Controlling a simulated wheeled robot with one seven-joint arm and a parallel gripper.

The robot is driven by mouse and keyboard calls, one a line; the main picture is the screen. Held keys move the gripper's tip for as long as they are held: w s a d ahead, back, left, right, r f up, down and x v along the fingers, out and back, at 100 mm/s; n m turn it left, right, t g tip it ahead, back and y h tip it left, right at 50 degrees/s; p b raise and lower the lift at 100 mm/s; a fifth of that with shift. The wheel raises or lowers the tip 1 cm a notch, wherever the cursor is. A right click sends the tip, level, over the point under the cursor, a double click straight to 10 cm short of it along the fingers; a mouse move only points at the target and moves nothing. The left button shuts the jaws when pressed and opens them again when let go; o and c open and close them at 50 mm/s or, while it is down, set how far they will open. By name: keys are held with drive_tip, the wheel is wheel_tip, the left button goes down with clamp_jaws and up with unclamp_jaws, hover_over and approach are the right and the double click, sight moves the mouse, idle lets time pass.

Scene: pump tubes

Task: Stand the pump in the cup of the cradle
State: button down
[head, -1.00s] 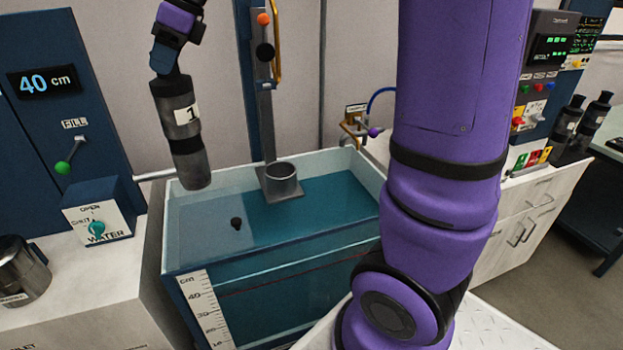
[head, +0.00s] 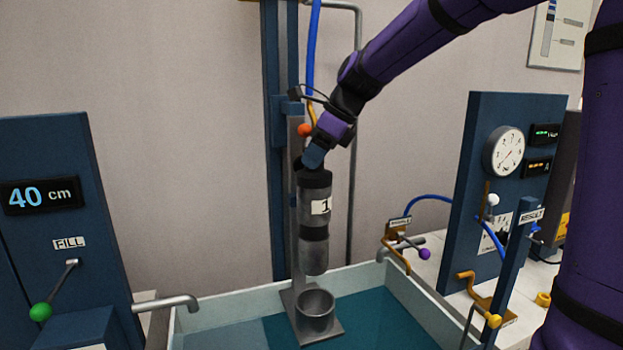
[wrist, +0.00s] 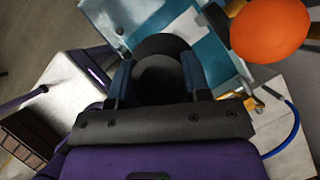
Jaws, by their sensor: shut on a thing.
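The pump (head: 314,240) is a dark grey cylinder with a black band and a label "1". It hangs upright from my gripper (head: 310,160), which is shut on its top end. The cradle's cup (head: 316,311) is a grey metal ring on a plate at the foot of an upright bar. In the head view the pump's lower end shows just above the cup's rim, apart from it. In the wrist view the pump's round black top (wrist: 162,75) sits between the two blue fingers of my gripper (wrist: 158,80). The cup is hidden there.
The water tank (head: 400,290) surrounds the cradle. An orange ball (head: 304,130) on the cradle bar is close beside my gripper, and looms large in the wrist view (wrist: 270,28). A spout (head: 165,303) reaches over the tank's left side. A gauge panel (head: 505,180) stands right.

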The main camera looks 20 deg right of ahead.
sight(315, 228)
wheel_tip(315, 228, down, 17)
drive_tip(key=shift+d+r, duration=0.1)
idle(0.8)
drive_tip(key=c, duration=0.6)
unclamp_jaws()
drive_tip(key=shift+f, duration=0.25)
drive_tip(key=shift+r, duration=0.1)
drive_tip(key=v, duration=1.2)
drive_tip(key=s+r+n+h, duration=0.1)
drive_tip(key=s+n, duration=0.7)
drive_tip(key=s+d+r+n+t+h, duration=0.1)
drive_tip(key=s+n+h, duration=0.1)
drive_tip(key=s+n, duration=0.6)
drive_tip(key=s+r+n+t+h, duration=0.1)
drive_tip(key=s+n+h, duration=0.1)
drive_tip(key=s+n, duration=0.6)
drive_tip(key=shift+s+d+r, duration=0.1)
drive_tip(key=shift+s+d, duration=0.05)
drive_tip(key=shift+s, duration=0.45)
drive_tip(key=shift+s+d, duration=0.15)
drive_tip(key=shift+s, duration=0.45)
